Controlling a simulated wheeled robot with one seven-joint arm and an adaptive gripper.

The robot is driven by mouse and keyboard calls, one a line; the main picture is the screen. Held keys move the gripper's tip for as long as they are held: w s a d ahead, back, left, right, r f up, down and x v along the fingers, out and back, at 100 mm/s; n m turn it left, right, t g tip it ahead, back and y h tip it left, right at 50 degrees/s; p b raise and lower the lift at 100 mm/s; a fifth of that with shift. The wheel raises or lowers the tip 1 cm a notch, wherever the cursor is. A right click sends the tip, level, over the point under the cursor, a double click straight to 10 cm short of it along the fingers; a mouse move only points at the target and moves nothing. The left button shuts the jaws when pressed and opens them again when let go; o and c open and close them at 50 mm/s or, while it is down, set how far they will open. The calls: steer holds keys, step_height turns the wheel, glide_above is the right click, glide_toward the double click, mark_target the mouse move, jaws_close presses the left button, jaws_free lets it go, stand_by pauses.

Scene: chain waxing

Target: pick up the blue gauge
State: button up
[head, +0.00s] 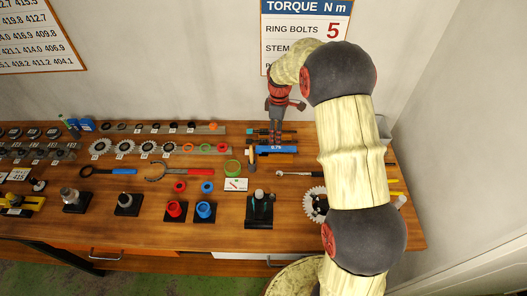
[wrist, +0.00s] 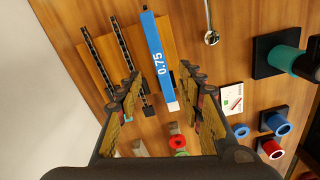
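The blue gauge (wrist: 153,45) is a long flat bar marked 0.75, with a pale end. It lies over a wooden board in the wrist view. In the head view its blue face (head: 277,150) shows just below my gripper (head: 276,138). In the wrist view my gripper (wrist: 160,75) is open, with one finger on each side of the gauge's lower part. Nothing is held. I cannot tell how far the fingertips are above the gauge.
Two dark chain-like strips (wrist: 98,58) lie left of the gauge in the wrist view. A small white card (head: 236,184), a red cup (head: 175,209) and a blue cup (head: 204,210) stand nearer the bench's front. My arm hides part of the bench's right side.

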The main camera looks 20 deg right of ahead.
mark_target(275, 147)
steer(key=shift+w+a+r+n, duration=0.1)
steer(key=shift+w+r+n, duration=0.1)
steer(key=shift+n, duration=1.1)
steer(key=shift+f, duration=0.25)
step_height(275, 147, down, 7)
steer(key=shift+s+a+f, duration=0.1)
steer(key=shift+f, duration=0.1)
steer(key=shift+c, duration=1.3)
jaws_close()
